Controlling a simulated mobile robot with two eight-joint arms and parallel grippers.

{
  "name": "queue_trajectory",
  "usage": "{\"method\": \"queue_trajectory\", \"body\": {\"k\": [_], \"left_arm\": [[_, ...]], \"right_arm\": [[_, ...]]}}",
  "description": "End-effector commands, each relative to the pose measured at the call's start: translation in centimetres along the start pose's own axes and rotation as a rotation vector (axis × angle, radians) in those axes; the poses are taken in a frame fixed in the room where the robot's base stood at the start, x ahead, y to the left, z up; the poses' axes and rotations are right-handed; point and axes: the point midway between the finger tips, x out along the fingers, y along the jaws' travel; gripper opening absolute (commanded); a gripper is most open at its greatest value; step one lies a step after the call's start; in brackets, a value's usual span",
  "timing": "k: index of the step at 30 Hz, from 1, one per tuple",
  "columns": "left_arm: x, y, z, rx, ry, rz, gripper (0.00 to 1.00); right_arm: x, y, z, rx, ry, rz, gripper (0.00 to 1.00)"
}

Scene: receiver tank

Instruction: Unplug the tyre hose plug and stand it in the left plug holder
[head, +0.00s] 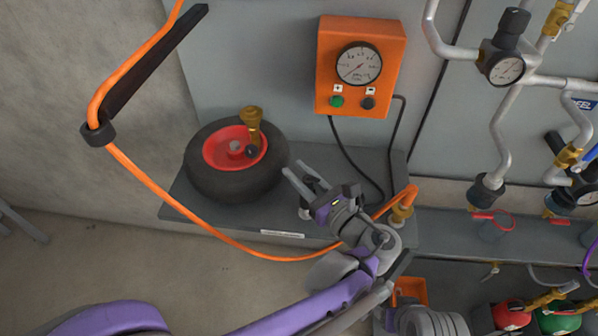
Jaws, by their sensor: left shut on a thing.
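My left gripper (292,168) is in the middle of the picture, above the grey shelf, its fingers towards the tyre. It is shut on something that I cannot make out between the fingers. The orange tyre hose (180,209) hangs through a dark bracket, runs low along the shelf front and passes behind my left arm. It bends down into a brass fitting (402,213) right of my wrist. I cannot tell whether this fitting is the plug. Another brass fitting (251,121) stands on the tyre (213,180). I cannot pick out the left plug holder. My right gripper is not in view.
An orange gauge box (361,96) with black cables hangs on the wall above the shelf (205,213). Grey pipes and a pressure gauge (505,69) are at the right. Red and green fittings are at the lower right. The floor at the left is mostly clear.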

Motion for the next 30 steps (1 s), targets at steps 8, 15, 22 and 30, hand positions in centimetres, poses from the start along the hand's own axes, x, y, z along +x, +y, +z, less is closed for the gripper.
{"method": "queue_trajectory", "body": {"k": [8, 15, 22, 30], "left_arm": [[0.00, 0.00, -0.63, 0.000, 0.000, 0.000, 0.00], [0.00, 0.00, -0.60, 0.000, 0.000, 0.000, 0.36], [0.00, 0.01, -0.60, 0.000, 0.000, 0.000, 0.63], [-0.34, -0.04, -0.60, 0.000, 0.000, -0.001, 0.63]], "right_arm": [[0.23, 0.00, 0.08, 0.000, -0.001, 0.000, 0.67], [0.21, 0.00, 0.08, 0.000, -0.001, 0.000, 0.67], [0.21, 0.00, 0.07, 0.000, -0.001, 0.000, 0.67], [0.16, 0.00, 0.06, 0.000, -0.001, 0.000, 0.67]]}}
